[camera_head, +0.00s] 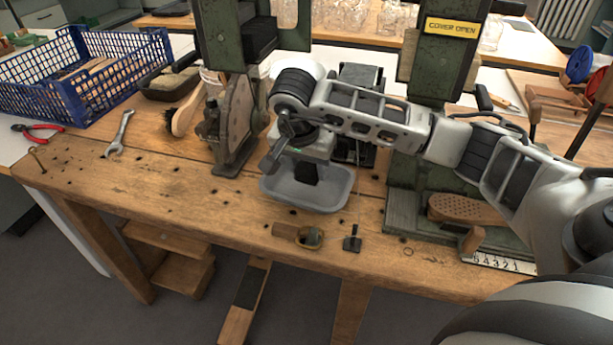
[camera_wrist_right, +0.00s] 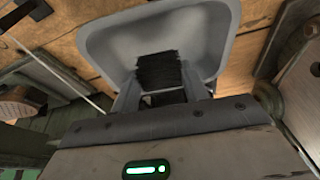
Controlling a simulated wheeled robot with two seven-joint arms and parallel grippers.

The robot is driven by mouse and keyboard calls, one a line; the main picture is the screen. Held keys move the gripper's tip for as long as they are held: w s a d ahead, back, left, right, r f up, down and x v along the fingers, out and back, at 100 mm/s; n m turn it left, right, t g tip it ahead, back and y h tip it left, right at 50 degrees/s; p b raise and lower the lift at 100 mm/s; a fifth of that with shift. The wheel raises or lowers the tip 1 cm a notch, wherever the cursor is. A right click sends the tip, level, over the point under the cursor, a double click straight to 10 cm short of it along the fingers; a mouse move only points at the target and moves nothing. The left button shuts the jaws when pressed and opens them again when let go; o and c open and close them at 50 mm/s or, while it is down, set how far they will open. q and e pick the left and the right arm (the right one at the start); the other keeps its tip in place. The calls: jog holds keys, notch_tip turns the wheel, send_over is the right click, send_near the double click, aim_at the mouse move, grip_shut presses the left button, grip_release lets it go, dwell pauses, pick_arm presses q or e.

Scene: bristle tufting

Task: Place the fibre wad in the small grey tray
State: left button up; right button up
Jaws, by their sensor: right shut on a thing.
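The small grey tray (camera_head: 338,190) stands on the wooden bench, under my right gripper (camera_head: 307,168). It also fills the top of the right wrist view (camera_wrist_right: 212,35). The fibre wad is a dark, squarish block of bristle (camera_wrist_right: 160,70), held between the two fingertips of my right gripper (camera_wrist_right: 158,92). In the head view the wad (camera_head: 306,176) shows dark below the gripper, over the tray's inside. I cannot tell whether the wad touches the tray floor. My left gripper is in neither view.
A green machine column (camera_head: 222,35) stands behind left of the tray, and another with a "COVER OPEN" sign (camera_head: 451,28) stands to the right. A blue basket (camera_head: 130,50), a wrench (camera_head: 120,133) and red pliers (camera_head: 38,132) lie left. Bench front-left is mostly clear.

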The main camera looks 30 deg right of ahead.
aim_at(306, 179)
jog(key=shift+w+f, duration=0.25)
jog(key=shift+f, duration=0.15)
notch_tip(306, 179, down, 3)
jog(key=shift+r, duration=0.1)
jog(key=shift+f, duration=0.25)
jog(key=o, duration=1)
jog(key=shift+r, duration=0.1)
jog(key=shift+c, duration=0.2)
